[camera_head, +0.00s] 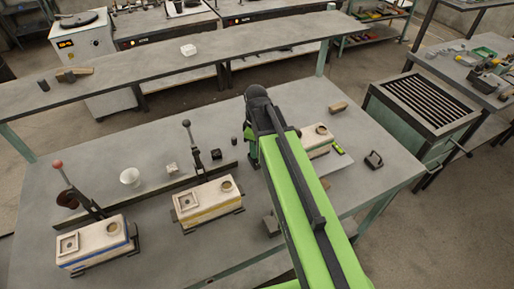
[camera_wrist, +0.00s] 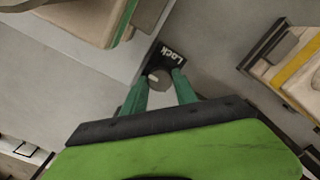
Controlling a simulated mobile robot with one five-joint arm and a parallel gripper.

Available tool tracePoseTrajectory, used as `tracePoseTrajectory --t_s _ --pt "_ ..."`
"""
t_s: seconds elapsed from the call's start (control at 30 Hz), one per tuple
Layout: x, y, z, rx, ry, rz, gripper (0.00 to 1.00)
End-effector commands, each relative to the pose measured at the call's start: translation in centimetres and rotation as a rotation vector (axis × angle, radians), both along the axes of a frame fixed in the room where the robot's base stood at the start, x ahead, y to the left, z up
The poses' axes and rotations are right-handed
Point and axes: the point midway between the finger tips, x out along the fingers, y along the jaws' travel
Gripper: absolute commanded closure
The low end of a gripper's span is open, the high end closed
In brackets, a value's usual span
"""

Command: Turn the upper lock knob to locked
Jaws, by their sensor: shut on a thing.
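The lock knob (camera_wrist: 159,79) is a small grey round knob with a pale pointer bar, in the middle of the wrist view. It sits beside a dark plate (camera_wrist: 166,54) with the white word "Lock". My gripper (camera_wrist: 157,83) has its two green fingers on either side of the knob and is shut on it. I cannot tell from the pointer alone whether the knob is at locked. In the head view my green arm reaches over the table, and the gripper and the knob are not clearly seen there.
In the wrist view a pale mould block (camera_wrist: 85,17) is at upper left and another with a yellow stripe (camera_wrist: 297,69) is at right. In the head view two mould boxes (camera_head: 98,241) (camera_head: 206,201) and a white cup (camera_head: 130,176) stand left of my arm on the grey table (camera_head: 160,260).

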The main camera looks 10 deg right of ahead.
Motion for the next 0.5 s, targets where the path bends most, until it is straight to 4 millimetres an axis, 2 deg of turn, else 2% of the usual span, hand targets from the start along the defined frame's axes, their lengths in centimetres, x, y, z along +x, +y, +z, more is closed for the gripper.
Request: tracePoseTrajectory --t_s 0.27,0.5 --pt "0.10 -0.03 0.00 -0.002 -0.003 -0.134 1.00" --pt "0.10 0.00 -0.01 -0.002 -0.004 -0.346 1.00"
